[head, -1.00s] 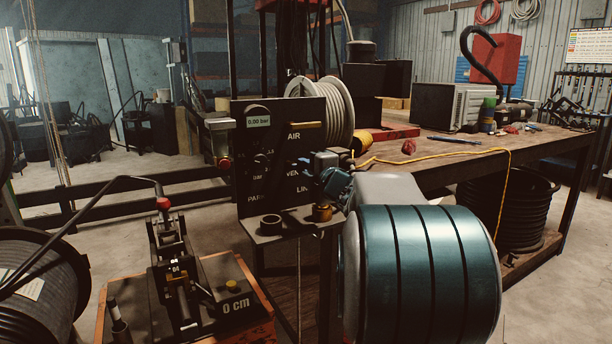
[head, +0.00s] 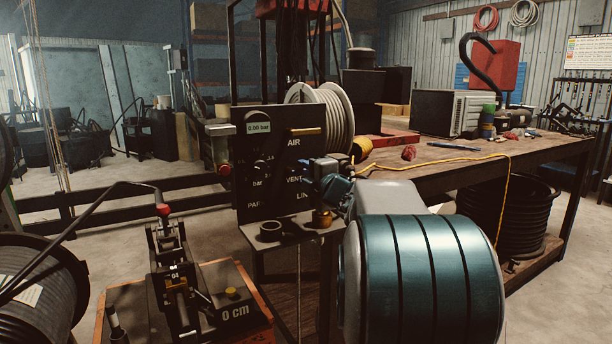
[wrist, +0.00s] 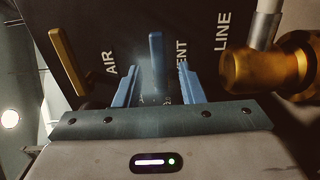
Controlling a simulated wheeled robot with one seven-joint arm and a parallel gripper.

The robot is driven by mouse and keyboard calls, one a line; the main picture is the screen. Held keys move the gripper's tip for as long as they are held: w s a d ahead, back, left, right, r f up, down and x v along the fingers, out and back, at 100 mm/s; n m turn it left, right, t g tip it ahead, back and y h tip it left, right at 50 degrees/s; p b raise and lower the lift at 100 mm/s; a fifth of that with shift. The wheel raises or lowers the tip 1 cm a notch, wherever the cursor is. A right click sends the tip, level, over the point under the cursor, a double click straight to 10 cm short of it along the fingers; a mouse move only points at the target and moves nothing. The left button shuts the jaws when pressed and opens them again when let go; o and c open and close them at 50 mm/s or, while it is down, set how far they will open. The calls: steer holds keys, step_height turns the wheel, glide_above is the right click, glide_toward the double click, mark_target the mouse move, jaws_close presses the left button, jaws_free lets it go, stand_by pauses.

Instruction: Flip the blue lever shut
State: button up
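The blue lever (wrist: 157,62) stands upright in the wrist view, in front of the black panel beside the VENT lettering. My gripper (wrist: 161,75) is open, with one blue finger on each side of the lever and a visible gap on both sides. I cannot tell how deep the lever sits between the fingertips. In the head view my gripper (head: 318,182) is at the right part of the black panel (head: 262,205), and my arm and hand hide the blue lever there.
A brass-coloured lever (wrist: 68,60) is left of my gripper by AIR. A brass fitting (wrist: 265,68) is close on the right by LINE. A small shelf (head: 285,233) holds a black ring. The workbench (head: 520,150) stands behind my arm; a crimping device (head: 180,285) stands front left.

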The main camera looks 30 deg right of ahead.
steer(key=s+p, duration=0.1)
steer(key=s, duration=1.2)
steer(key=shift+s+d, duration=0.25)
steer(key=shift+s, duration=0.1)
steer(key=s+a+m+g+p, duration=1.5)
steer(key=s+a+m+p, duration=0.3)
steer(key=a+p, duration=0.3)
steer(key=s+p, duration=0.1)
steer(key=p, duration=0.2)
steer(key=shift+f+m+h, duration=0.15)
steer(key=shift+m+h, duration=0.15)
steer(key=shift+m, duration=0.1)
